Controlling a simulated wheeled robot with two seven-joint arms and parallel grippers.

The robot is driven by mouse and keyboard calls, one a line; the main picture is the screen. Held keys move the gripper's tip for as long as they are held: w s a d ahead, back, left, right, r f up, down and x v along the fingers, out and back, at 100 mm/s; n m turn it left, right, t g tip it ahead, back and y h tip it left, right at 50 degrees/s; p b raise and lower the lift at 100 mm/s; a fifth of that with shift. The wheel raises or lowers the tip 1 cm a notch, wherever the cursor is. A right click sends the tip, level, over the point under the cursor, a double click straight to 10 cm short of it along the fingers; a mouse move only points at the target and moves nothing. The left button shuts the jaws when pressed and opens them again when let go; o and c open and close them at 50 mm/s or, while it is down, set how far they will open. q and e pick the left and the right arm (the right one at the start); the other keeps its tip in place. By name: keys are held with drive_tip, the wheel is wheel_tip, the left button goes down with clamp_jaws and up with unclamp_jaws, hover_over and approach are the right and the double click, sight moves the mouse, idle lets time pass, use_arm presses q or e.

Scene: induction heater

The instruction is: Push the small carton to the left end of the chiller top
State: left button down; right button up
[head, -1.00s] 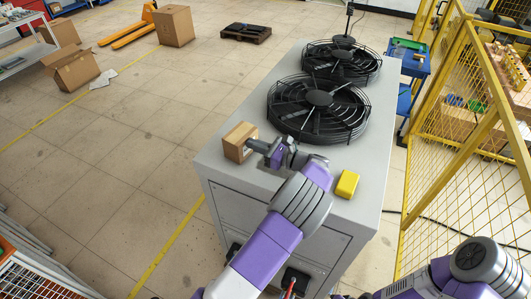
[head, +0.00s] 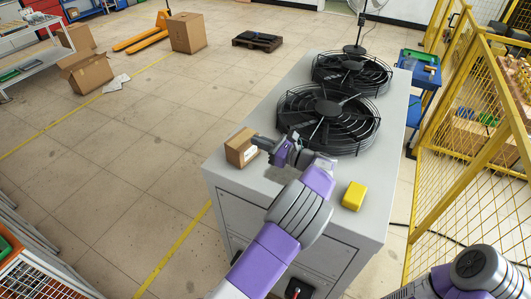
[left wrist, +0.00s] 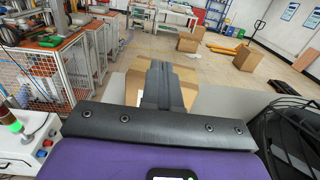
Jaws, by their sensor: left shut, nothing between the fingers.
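The small brown carton (head: 238,149) stands on the grey chiller top (head: 318,188), close to its left edge. A white label shows on its right-hand face. My left gripper (head: 257,143) is shut with nothing between its fingers, its tips at the carton's right-hand side. They look to be touching it, though the exact contact is hard to see. In the left wrist view, the shut fingers (left wrist: 160,85) cover the middle of the carton (left wrist: 134,88). My right gripper is out of the picture; only part of its arm shows.
Two black fans (head: 328,118) take up the back of the chiller top. A yellow block (head: 354,195) lies near its front right. A yellow mesh fence (head: 450,170) stands to the right. The floor left of the chiller is open.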

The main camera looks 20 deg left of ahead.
use_arm(q)
wheel_tip(320, 180, up, 5)
drive_tip(key=w+a+b, duration=0.2)
drive_tip(key=a, duration=1.9)
drive_tip(key=shift+w+r, duration=0.2)
drive_tip(key=shift+w, duration=0.1)
